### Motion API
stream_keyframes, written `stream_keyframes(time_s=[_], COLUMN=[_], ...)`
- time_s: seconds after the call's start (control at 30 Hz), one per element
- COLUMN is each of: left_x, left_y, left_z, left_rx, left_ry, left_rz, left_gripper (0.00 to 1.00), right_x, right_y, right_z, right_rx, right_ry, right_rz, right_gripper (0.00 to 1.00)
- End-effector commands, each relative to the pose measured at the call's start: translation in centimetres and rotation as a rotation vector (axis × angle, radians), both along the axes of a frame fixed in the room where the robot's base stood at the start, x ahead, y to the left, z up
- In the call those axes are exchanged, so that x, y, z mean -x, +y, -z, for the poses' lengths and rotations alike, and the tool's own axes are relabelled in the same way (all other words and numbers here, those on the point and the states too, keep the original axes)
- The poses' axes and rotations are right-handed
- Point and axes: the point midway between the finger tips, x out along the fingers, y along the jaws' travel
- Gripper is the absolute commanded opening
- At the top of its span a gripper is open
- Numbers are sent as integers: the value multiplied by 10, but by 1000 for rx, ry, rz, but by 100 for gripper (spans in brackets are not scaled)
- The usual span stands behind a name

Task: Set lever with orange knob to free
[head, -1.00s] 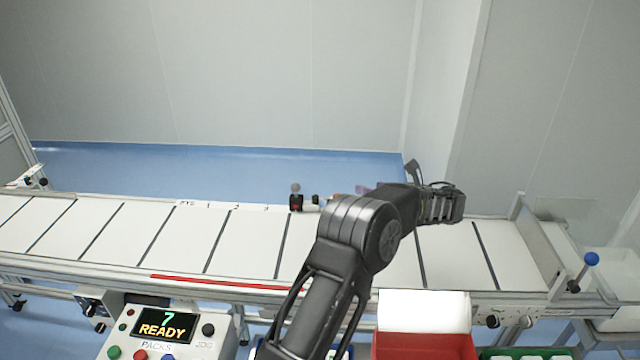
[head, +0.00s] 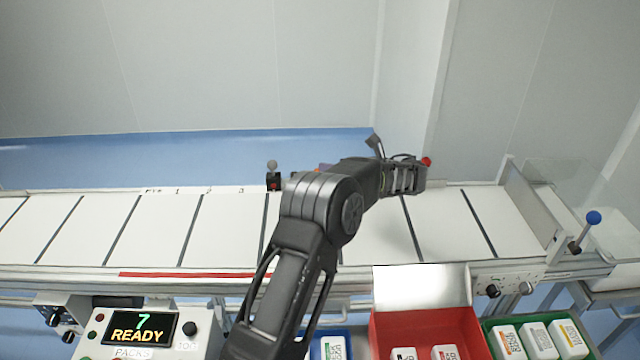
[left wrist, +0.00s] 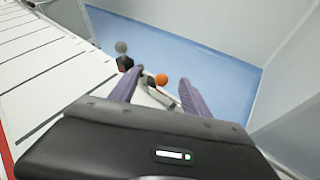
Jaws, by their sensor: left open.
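The orange knob (left wrist: 161,79) shows in the left wrist view, beyond the conveyor's far edge strip, with a pale rod or bracket below it. In the head view it is hidden behind my left arm. My left gripper (left wrist: 159,84) is open and empty. Its two purple fingers reach toward the knob, which appears between their tips; I cannot tell the depth gap. A grey knob (left wrist: 121,47) on a black base stands further along the same edge, also in the head view (head: 272,164). My right gripper is not in view.
The white conveyor (head: 160,235) runs across the front. A red knob (head: 426,161) shows just behind my wrist. A blue-knobbed lever (head: 593,218) stands at the right end. A red bin (head: 390,330), a green bin (head: 490,345) and a READY panel (head: 137,328) are in front.

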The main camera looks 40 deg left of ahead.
Motion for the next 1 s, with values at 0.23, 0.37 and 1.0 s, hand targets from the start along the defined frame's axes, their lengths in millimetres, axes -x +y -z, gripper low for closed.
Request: stream_keyframes(time_s=[0.23, 0.37, 1.0], left_x=[0, 0, -6], left_y=[-1, -1, 34], left_z=[41, 41, 53], left_rx=[0, 0, 1], left_ry=[0, -1, 1], left_rz=[1, 1, -2], left_gripper=[56, 56, 56], right_x=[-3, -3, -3], right_y=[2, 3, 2], right_z=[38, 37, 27], right_rx=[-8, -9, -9], right_ry=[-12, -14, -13], right_rz=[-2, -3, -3], right_gripper=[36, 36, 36])
